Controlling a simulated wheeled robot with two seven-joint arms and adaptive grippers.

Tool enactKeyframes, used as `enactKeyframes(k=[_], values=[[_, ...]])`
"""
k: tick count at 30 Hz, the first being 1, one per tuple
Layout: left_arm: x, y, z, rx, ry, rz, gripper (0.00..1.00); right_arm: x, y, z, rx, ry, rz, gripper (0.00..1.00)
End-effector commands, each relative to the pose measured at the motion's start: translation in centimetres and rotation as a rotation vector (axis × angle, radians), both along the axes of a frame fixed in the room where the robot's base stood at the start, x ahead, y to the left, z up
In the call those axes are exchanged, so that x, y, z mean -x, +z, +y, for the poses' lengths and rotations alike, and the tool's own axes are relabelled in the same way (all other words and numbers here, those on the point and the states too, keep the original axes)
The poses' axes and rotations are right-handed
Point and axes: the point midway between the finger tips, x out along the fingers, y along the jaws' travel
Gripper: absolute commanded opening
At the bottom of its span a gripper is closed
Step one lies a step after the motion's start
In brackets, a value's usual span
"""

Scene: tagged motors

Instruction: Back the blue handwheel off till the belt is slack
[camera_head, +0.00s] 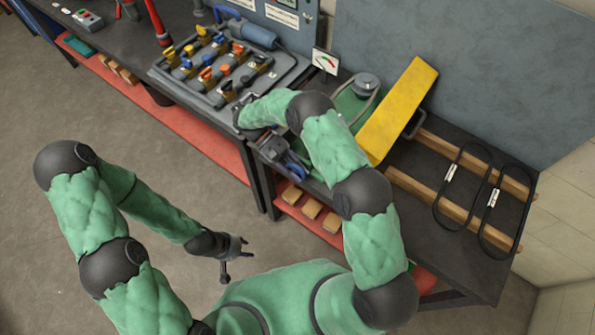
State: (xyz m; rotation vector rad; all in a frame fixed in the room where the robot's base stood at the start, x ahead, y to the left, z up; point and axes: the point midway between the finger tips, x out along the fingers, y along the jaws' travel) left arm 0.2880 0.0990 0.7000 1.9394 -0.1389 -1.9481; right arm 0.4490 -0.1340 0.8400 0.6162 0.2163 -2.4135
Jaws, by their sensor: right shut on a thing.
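The blue handwheel (298,171) is at the bench's front edge, partly covered by my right gripper and arm. My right gripper (286,160) points down-right and is shut on the handwheel. My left gripper (238,266) hangs over the floor in front of the bench, empty, its fingers apart. A green machine (348,104) stands behind my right arm, with a tilted yellow guard (402,105) beside it. I cannot make out the machine's belt; the guard and my arm cover much of that area. A small dial card (325,62) with a needle stands behind the machine.
A grey board (205,98) with several coloured-handled valves or clamps lies left of the machine. Two black belt loops (461,182) with white tags lie over wooden rails (440,204) at the right. Wooden blocks (311,208) sit on the red lower shelf. The floor at left is clear.

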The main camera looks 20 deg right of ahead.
Motion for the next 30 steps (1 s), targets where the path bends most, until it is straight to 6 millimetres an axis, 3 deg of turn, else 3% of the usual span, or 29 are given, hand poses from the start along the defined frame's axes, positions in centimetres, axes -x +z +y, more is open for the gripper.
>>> enactKeyframes(k=[23, 24, 26, 30], values=[[-0.01, -0.83, 0.0, 0.0, 0.0, 0.0, 0.4, 0.0, 0.68, -0.16, 0.077, -0.003, 0.095, 0.0], [-0.01, -0.82, 0.01, 0.0, 0.0, 0.0, 0.4, -0.02, 0.69, -0.16, 0.077, -0.002, 0.093, 0.28], [-0.01, -0.82, 0.01, 0.0, 0.0, 0.0, 0.4, -0.04, 0.72, -0.16, 0.076, -0.002, 0.093, 0.45], [0.0, -0.84, 0.0, 0.0, 0.0, 0.0, 0.4, -0.06, 0.63, -0.12, 0.076, -0.002, 0.092, 0.48]])
